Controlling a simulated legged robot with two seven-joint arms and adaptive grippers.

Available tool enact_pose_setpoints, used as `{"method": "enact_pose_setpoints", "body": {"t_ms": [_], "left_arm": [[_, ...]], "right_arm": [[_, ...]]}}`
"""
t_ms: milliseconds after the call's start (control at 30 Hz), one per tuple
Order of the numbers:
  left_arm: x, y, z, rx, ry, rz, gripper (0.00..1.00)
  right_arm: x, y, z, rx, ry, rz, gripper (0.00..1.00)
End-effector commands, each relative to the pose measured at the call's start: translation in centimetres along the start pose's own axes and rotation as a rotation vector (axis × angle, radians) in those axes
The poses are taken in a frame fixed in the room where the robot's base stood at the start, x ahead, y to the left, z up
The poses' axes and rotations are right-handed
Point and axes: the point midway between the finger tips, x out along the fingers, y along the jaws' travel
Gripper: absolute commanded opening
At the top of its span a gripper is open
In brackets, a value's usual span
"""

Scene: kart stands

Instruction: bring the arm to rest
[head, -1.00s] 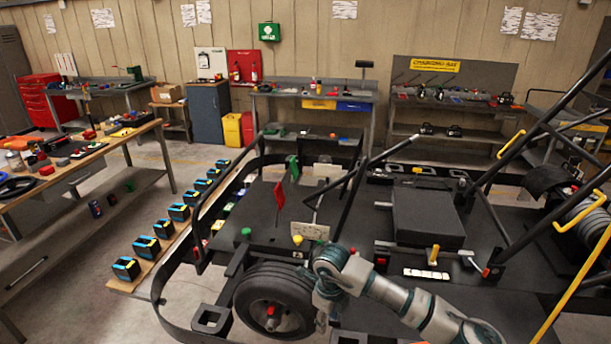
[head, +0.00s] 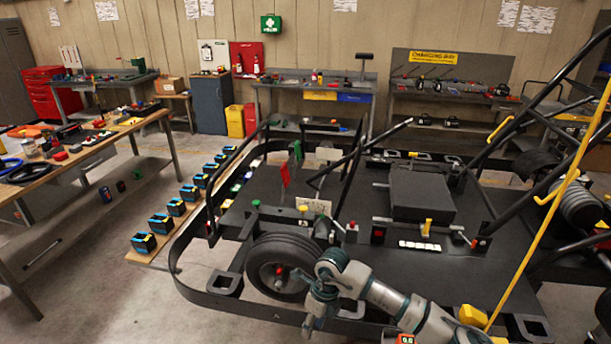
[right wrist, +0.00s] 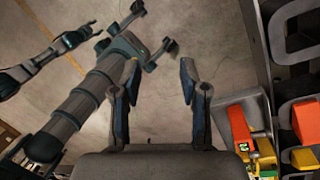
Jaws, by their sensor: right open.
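My right gripper (head: 312,325) hangs low at the bottom of the head view, pointing down, in front of the kart's near side. In the right wrist view its two fingers (right wrist: 157,78) stand apart with bare concrete floor between them; it is open and empty. The kart (head: 350,205) has a black wheel (head: 278,268) just behind and left of the gripper. No contact with the kart shows. My left gripper does not show in the head view. Grey-teal parts of my own body show at the left of the right wrist view.
A black bumper bar (head: 200,292) rings the kart's near left side. A row of blue-black boxes (head: 160,223) lies on a board at the left. A wooden workbench (head: 75,165) stands farther left. A yellow bar (head: 560,205) slants at the right. Floor at the lower left is clear.

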Motion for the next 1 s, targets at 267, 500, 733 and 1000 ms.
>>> {"method": "enact_pose_setpoints", "body": {"t_ms": [267, 500, 733, 1000], "left_arm": [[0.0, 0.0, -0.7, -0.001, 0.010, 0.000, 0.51], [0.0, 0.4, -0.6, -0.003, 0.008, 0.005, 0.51], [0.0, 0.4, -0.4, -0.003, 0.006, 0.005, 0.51], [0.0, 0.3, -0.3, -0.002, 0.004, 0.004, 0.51]], "right_arm": [[4.7, 5.4, 3.0, 0.089, -0.176, 0.405, 0.44], [8.1, 7.7, 7.5, 0.457, -0.481, 0.975, 0.44], [17.0, -2.6, 6.4, 1.316, -0.835, 1.414, 0.44], [32.3, -10.2, -5.0, 2.129, -0.958, 1.389, 0.44]]}}
